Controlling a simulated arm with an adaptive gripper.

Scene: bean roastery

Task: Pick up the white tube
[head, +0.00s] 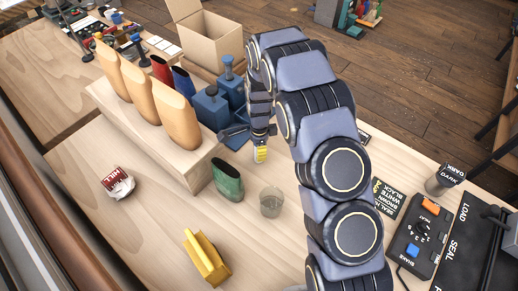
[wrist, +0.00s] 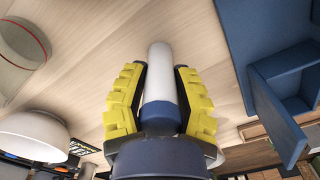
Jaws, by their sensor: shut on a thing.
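The white tube (wrist: 161,70) stands out clearly in the wrist view, with a dark blue end (wrist: 158,115) towards my palm. My gripper (wrist: 160,82) has one yellow padded finger on each side of it and is shut on it. In the head view my gripper (head: 261,153) points down over the wooden table, just right of the wooden riser. There the tube is hard to make out between the fingers. I cannot tell whether its far end touches the table.
A green pouch (head: 227,180) and a clear cup (head: 271,203) stand close to my gripper. A yellow object (head: 206,258) is nearer the front. A control box (head: 415,238) lies right.

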